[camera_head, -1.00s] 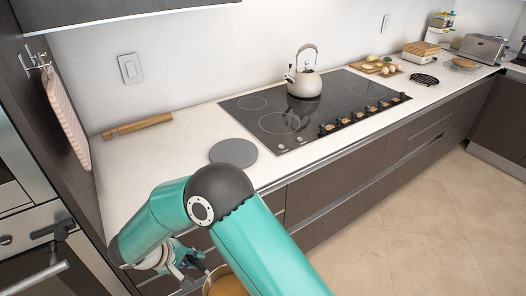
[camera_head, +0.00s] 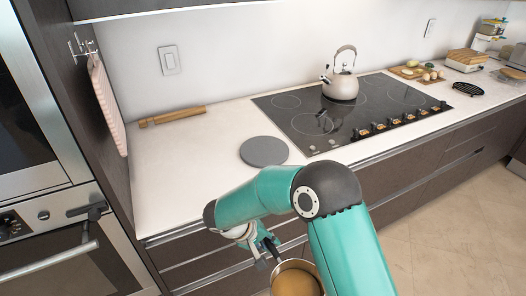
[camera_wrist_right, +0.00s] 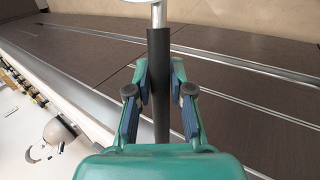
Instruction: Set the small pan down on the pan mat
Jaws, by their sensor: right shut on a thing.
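The small pan (camera_head: 296,280) is at the bottom of the head view, in front of the drawers and below the counter top. It has brown contents and is cut off by the lower edge. My right gripper (camera_head: 268,248) is shut on its handle. In the right wrist view the fingers of my right gripper (camera_wrist_right: 160,98) close on the dark pan handle (camera_wrist_right: 159,60), with the pan's rim just at the top edge. The round grey pan mat (camera_head: 263,151) lies bare on the counter, left of the cooktop. My left gripper is not in view.
The white counter (camera_head: 190,160) is clear around the mat. A rolling pin (camera_head: 172,116) lies at the back. A kettle (camera_head: 341,86) stands on the black cooktop (camera_head: 330,125).

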